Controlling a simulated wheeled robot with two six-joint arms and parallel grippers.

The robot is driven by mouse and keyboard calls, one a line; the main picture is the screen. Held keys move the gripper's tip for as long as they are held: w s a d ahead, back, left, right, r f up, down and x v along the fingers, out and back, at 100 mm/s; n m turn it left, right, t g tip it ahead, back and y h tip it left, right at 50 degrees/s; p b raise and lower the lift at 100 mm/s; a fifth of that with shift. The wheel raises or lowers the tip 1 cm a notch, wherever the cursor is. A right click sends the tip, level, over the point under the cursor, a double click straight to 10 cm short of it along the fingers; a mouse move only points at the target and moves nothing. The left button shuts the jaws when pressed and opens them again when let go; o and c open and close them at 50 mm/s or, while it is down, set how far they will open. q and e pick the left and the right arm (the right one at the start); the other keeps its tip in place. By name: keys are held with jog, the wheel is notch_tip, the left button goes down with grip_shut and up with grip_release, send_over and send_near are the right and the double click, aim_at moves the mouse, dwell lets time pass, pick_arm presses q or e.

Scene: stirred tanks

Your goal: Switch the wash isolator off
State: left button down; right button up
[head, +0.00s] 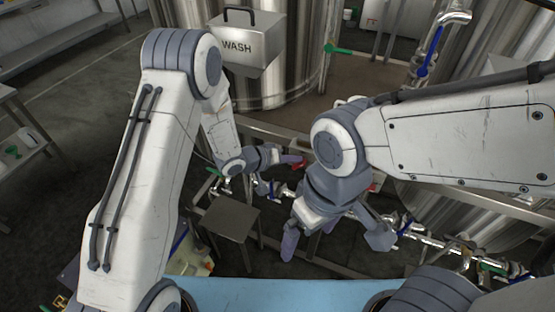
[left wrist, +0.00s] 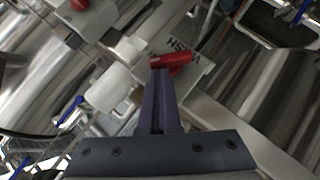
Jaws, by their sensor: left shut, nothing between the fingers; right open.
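The wash isolator's red handle (left wrist: 172,60) shows in the left wrist view, on a pale plate with upside-down WASH lettering (left wrist: 185,48). A small red handle (head: 297,163) also shows in the head view, just right of my left gripper (head: 282,158). My left gripper is shut and empty. In the left wrist view its purple fingertips (left wrist: 160,76) lie right at the near end of the red handle; I cannot tell whether they touch. My right gripper (head: 336,238) is open and empty, lower in the head view. My right arm hides part of the pipework behind it.
A steel box marked WASH (head: 240,45) hangs on a tank (head: 300,75). Valves with a green handle (head: 340,50) and a blue handle (head: 430,50) stand beyond. A small square stool (head: 231,218) and a pipe run (head: 440,242) lie below. Another red handle (left wrist: 80,4) is at the top left.

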pick_arm(q)
jog(key=shift+s+d+r+m+t+y+b, duration=0.2)
jog(key=shift+d+r+m+y+b, duration=0.25)
jog(key=shift+y, duration=0.3)
jog(key=shift+s+d+r+m+t+y+b, duration=0.15)
jog(key=shift+d+m+t+y+b, duration=0.2)
jog(key=shift+y+b, duration=0.3)
jog(key=shift+s+d+r+m+t+y+b, duration=0.1)
jog(key=shift+d+r+m+y+b, duration=0.3)
jog(key=shift+y, duration=0.4)
pick_arm(e)
jog(key=shift+a+f, duration=0.15)
jog(key=shift+f, duration=1.4)
pick_arm(q)
jog(key=shift+w+a, duration=0.1)
jog(key=shift+a, duration=0.05)
jog(key=shift+r+p, duration=0.3)
jog(key=shift+p, duration=0.05)
jog(key=w+r+p+v, duration=0.1)
jog(key=v, duration=1.1)
jog(key=shift+w+r, duration=0.3)
pick_arm(e)
jog(key=shift+w+a+r, duration=0.15)
jog(key=shift+a+r, duration=0.05)
jog(key=shift+r, duration=0.85)
